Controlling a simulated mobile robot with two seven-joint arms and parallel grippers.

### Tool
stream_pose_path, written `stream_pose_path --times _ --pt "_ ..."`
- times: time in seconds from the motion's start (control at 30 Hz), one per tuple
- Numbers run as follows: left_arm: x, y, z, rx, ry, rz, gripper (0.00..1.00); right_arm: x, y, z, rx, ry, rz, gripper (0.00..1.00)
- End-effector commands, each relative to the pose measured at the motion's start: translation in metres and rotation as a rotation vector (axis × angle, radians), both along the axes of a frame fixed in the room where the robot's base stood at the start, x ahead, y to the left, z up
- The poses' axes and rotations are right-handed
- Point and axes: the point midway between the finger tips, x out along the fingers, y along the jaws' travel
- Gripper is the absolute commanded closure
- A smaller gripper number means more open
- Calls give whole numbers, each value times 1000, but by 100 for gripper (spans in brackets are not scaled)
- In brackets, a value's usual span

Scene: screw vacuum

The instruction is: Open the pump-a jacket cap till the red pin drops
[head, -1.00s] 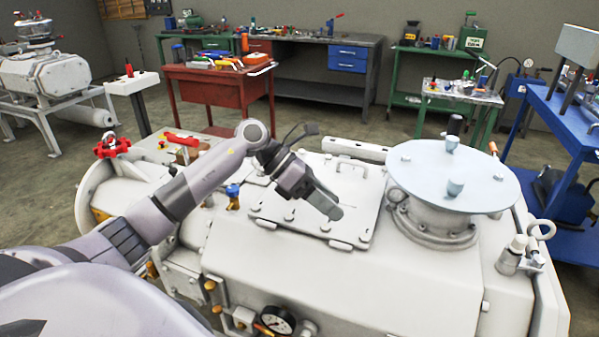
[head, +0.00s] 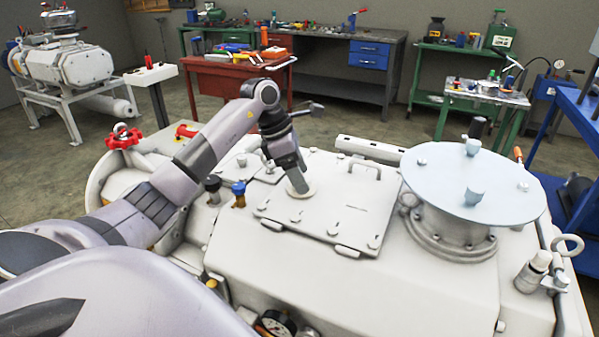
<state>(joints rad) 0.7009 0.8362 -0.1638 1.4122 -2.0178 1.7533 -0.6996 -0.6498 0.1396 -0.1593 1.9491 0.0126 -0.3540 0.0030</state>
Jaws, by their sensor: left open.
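The pump (head: 400,290) is a large pale grey machine filling the foreground in the head view. A flat hatch plate (head: 345,205) with a handle lies on its top. My left gripper (head: 299,187) is over the left part of this plate, pointing down. It is open and appears empty; contact with the plate cannot be told. A small round pale disc (head: 310,190) shows beside the fingertips. Left of it stand a blue-topped fitting (head: 238,194) and a black-topped fitting (head: 212,188). I cannot tell which part is the jacket cap, and no red pin is clearly identifiable. My right gripper is not in view.
A round pale blue cover (head: 440,185) sits on the raised port at right. A red handwheel (head: 122,138) is at the pump's left end, and a gauge (head: 275,325) is at its front. A red bench (head: 225,75) and a blue rack (head: 575,150) stand beyond the pump.

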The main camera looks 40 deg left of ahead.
Motion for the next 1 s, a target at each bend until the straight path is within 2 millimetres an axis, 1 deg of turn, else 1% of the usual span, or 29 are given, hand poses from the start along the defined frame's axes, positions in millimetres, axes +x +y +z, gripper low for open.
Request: stream_pose_path --times 0.27,0.37,0.4,0.43,0.47,0.77,1.0 --pt "1 -1 -3 0 0 1 31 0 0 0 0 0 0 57" --pt "1 -1 -3 0 0 1 60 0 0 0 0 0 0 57" --pt "1 -1 -3 -1 1 1 73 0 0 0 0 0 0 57" --pt "1 -1 -3 -1 1 1 83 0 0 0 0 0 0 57" --pt "0 -1 -3 -1 1 1 87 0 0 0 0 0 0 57" --pt "0 -1 -3 0 3 27 87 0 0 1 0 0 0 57" --pt "-1 0 -2 4 3 147 87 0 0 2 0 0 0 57"
